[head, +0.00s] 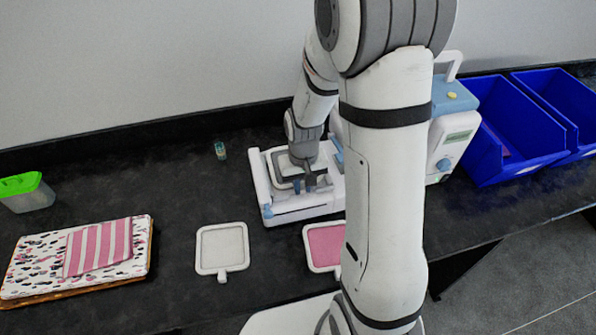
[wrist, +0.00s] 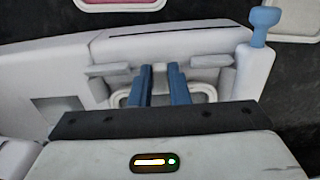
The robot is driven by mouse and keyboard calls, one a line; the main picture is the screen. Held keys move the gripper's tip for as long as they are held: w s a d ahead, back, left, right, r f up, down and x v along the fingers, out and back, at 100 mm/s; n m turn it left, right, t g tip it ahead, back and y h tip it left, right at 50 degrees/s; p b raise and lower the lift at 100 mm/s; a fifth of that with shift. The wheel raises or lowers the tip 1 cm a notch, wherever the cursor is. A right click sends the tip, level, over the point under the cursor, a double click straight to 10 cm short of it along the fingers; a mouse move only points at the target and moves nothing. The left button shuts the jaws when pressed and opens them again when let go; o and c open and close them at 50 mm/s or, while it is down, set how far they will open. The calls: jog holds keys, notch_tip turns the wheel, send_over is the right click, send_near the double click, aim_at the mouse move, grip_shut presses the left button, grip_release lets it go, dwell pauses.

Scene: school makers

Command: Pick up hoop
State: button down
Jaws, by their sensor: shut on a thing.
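A hoop (head: 281,184) with a white rounded frame sits at the bed of the white embroidery machine (head: 268,208), below my arm. My gripper (head: 310,182) is low over the machine bed and shut on this hoop. In the wrist view, the two blue-grey fingers (wrist: 162,72) stand close together, with the white rim of the hoop (wrist: 207,88) showing beside and behind them. The exact contact is hidden by the fingers and the gripper body. Two more hoops lie flat on the table: one with white fabric (head: 222,249) and one with pink fabric (head: 325,246).
The machine's upright body (head: 455,135) stands right of the gripper, partly behind my arm. Blue bins (head: 505,135) are at the right. A patterned board with striped cloth (head: 100,250) and a green-lidded box (head: 28,193) are at the left. A small bottle (head: 220,150) stands behind.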

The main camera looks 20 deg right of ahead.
jog(key=shift+r, duration=0.1)
notch_tip(320, 180, up, 11)
jog(key=g+b, duration=0.1)
jog(key=b, duration=0.1)
notch_tip(320, 180, down, 9)
jog(key=shift+w+f+p, duration=0.1)
jog(key=shift+w+p, duration=0.05)
jog(key=shift+p, duration=0.15)
dwell(0.3)
jog(key=shift+f, duration=0.25)
jog(key=c, duration=1.4)
grip_release()
jog(key=shift+r, duration=0.1)
